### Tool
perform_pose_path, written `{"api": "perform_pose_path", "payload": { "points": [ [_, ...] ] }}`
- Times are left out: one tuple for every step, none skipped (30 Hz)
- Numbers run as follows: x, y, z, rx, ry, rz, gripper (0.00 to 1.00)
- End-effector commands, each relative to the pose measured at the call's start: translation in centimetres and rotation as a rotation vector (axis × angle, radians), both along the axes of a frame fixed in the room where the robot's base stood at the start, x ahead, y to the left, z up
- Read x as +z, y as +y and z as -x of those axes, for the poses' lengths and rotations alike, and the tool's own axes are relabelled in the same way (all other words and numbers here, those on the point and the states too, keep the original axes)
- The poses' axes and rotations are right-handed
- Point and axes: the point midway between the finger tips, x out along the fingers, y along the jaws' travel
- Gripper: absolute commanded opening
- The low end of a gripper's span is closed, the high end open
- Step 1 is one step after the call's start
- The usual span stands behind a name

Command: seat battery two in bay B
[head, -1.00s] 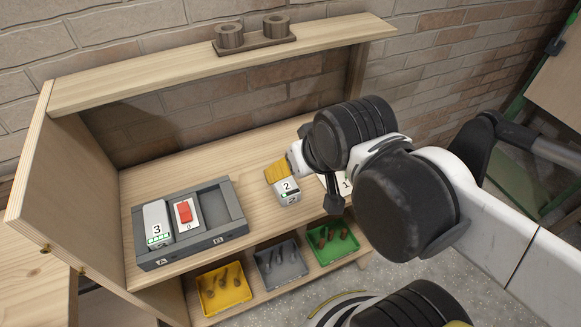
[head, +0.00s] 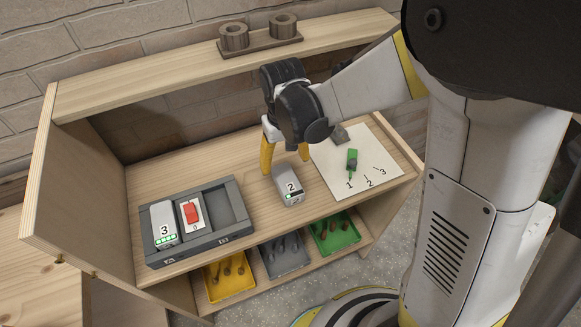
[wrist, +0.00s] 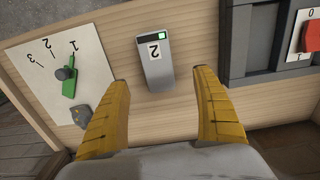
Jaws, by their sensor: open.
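Battery two (head: 290,187), a pale grey block with a "2" label and a small indicator, stands on the wooden bench right of the dark grey bay holder (head: 199,249). It also shows in the wrist view (wrist: 157,70). Bay B (head: 227,204), the right compartment, is empty. Bay A on the left holds battery three (head: 162,222). My gripper (head: 285,165) is open, its yellow fingers pointing down behind battery two. In the wrist view my gripper (wrist: 163,84) has its fingers spread to either side of the battery's near end, with visible gaps.
A red switch (head: 191,213) marked 0 sits between the bays. A white card (head: 343,178) with a green lever (head: 352,164) pointing at 1 lies right of battery two. Yellow, grey and green trays are below the bench edge. A shelf (head: 190,70) runs above the bench.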

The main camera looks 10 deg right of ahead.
Motion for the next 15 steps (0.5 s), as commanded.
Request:
{"api": "perform_pose_path", "payload": {
  "points": [
    [-1.2,0.0,0.0,0.0,-0.001,0.0,0.78],
    [-1.8,0.0,0.0,0.0,-0.001,0.0,0.78],
    [-2.4,0.0,0.0,0.0,-0.001,0.0,0.78],
    [-2.8,0.0,0.0,0.0,-0.001,0.0,0.78],
    [-3.1,0.0,0.0,0.0,-0.001,0.0,0.78],
    [-3.4,-0.1,0.0,0.0,-0.002,-0.001,0.78],
    [-3.6,-0.1,0.0,0.0,-0.002,-0.001,0.78],
    [-3.7,-0.1,0.0,0.0,-0.002,-0.001,0.78],
    [-3.9,-0.1,0.0,-0.001,-0.002,-0.001,0.78],
    [-4.1,-0.1,0.0,-0.001,-0.002,-0.001,0.78],
    [-4.3,-0.2,0.0,-0.001,-0.002,-0.001,0.78],
    [-4.7,-0.2,0.1,-0.001,-0.002,-0.001,0.78],
    [-5.0,-0.3,0.1,-0.001,-0.002,-0.001,0.78],
    [-5.5,-0.4,0.2,-0.001,-0.002,-0.001,0.78],
    [-6.2,-0.5,0.2,-0.001,-0.002,-0.001,0.78]
  ]
}}
